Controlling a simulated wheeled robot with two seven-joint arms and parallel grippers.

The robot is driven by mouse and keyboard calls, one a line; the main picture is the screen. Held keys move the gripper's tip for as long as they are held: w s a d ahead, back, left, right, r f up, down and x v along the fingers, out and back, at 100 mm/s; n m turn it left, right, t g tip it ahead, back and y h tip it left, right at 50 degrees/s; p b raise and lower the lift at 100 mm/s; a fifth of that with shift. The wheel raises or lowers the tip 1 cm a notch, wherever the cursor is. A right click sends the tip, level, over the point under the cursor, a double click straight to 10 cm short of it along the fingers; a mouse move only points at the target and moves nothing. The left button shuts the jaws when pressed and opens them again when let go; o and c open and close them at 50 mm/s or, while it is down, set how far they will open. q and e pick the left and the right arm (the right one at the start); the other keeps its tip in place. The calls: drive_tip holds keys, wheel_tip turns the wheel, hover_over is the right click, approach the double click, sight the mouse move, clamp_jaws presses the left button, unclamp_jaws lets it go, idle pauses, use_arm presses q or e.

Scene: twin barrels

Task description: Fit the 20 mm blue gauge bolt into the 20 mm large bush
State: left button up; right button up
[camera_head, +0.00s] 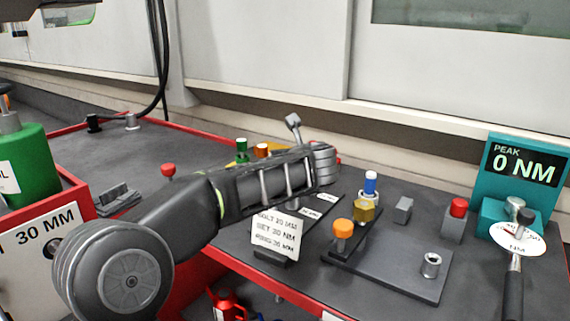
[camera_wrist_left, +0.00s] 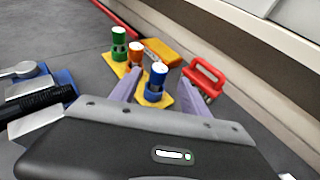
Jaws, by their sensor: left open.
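The blue gauge bolt (camera_wrist_left: 155,83) has a blue body and pale top and stands on a yellow base in the left wrist view. My left gripper (camera_wrist_left: 161,75) is open, with one finger on each side of the blue bolt; contact cannot be told. Green (camera_wrist_left: 119,44) and orange (camera_wrist_left: 135,53) gauge bolts stand beside it. In the head view the green (camera_head: 241,148) and orange (camera_head: 262,151) tops show behind my left arm, which hides the blue bolt and the gripper. A steel hollow bush (camera_head: 431,265) stands on a dark plate (camera_head: 400,285); its size cannot be read.
Another blue-topped piece (camera_head: 371,184) stands behind a brass hex part (camera_head: 364,211) and an orange knob (camera_head: 343,229). A sign card (camera_head: 276,236) stands in front. A teal torque display (camera_head: 525,170) is at right. A red-handled item (camera_wrist_left: 205,77) lies right of the bolts.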

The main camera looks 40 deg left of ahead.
use_arm(q)
drive_tip(key=b+x, duration=0.1)
drive_tip(key=x, duration=0.3)
drive_tip(key=shift+w+a+f, duration=0.15)
drive_tip(key=shift+a+f, duration=0.05)
drive_tip(key=shift+a, duration=0.05)
drive_tip(key=shift+c, duration=0.4)
clamp_jaws()
drive_tip(key=shift+r, duration=0.1)
idle(0.4)
